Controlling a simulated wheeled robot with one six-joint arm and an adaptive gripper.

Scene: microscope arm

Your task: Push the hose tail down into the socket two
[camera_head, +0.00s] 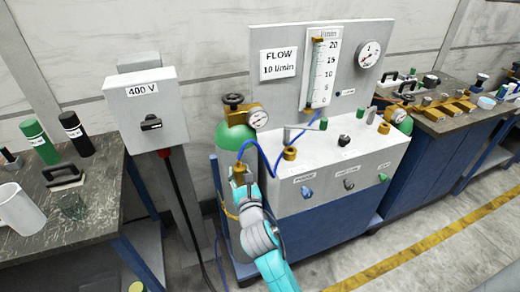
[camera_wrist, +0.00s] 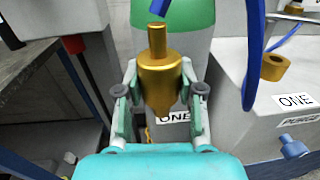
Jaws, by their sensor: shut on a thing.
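A brass hose tail (camera_wrist: 160,80), with a wide body and a narrow stem at its top, sits between the fingers of my gripper (camera_wrist: 160,95). My gripper is shut on it and holds it upright. In the head view my gripper (camera_head: 240,182) is left of the white console, in front of the green cylinder. A blue hose (camera_head: 262,151) loops from near the hose tail to the console. A brass ring socket (camera_head: 290,153) is on the console's left top; it shows in the wrist view (camera_wrist: 276,66) above a label ONE. Another brass ring (camera_head: 384,128) stands farther right. I cannot read which is socket two.
The console (camera_head: 345,160) has several knobs on its front and a grey lever (camera_head: 303,128) on top. The flow panel (camera_head: 325,60) rises behind. A 400 V box (camera_head: 145,110) stands left. Benches with loose items flank both sides. Floor in front is clear.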

